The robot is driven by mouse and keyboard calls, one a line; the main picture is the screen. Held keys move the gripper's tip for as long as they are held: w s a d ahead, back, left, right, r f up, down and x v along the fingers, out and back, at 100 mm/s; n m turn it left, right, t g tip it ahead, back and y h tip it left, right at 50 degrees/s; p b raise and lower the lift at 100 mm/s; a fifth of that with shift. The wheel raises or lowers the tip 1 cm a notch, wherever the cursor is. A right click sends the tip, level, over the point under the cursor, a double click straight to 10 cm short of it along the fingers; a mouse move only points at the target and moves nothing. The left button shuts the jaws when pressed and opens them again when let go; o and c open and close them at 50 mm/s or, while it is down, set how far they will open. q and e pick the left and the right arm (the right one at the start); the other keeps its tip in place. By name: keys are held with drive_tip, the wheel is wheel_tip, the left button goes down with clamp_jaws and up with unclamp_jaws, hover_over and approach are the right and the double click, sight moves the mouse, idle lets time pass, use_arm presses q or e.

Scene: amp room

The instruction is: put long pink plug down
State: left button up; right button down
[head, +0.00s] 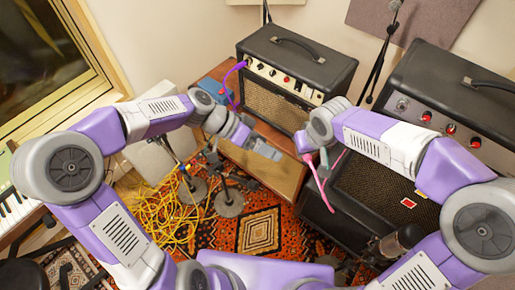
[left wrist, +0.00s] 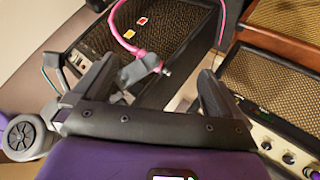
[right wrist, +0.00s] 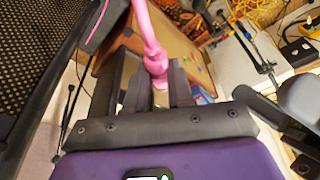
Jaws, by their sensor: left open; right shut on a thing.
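The long pink plug (right wrist: 154,62) is between the fingers of my right gripper (right wrist: 152,88), which is shut on it. Its metal end points down into the jaws, and the pink cable runs up out of the right wrist view. In the head view the pink cable (head: 317,180) hangs in front of the dark amp, below my right gripper (head: 304,142). The left wrist view also shows the pink cable (left wrist: 118,30) curving to the plug's silver tip (left wrist: 166,71). My left gripper (head: 266,151) is open and empty, near the wooden stand, to the left of the right one.
A small amp (head: 290,70) with a purple cable (head: 230,92) stands on a wooden stand (head: 265,175). A large black amp (head: 385,200) is at the right. Yellow cables (head: 165,210) and mic stand bases (head: 229,203) crowd the patterned rug (head: 259,232).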

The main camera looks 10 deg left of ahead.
use_arm(q)
drive_tip(key=d+f+n+t, duration=0.1)
drive_tip(key=d+n, duration=0.2)
drive_tip(key=n, duration=0.8)
drive_tip(key=w+d+f+n+t+h, duration=0.1)
drive_tip(key=d+n+t, duration=0.1)
drive_tip(key=n, duration=0.9)
drive_tip(key=w+d+f+n+t+h, duration=0.1)
drive_tip(key=d+f+n, duration=0.1)
drive_tip(key=n, duration=0.9)
drive_tip(key=shift+d+n+t, duration=0.3)
drive_tip(key=shift+d+t, duration=0.1)
drive_tip(key=shift+d, duration=0.5)
drive_tip(key=shift+r, duration=0.1)
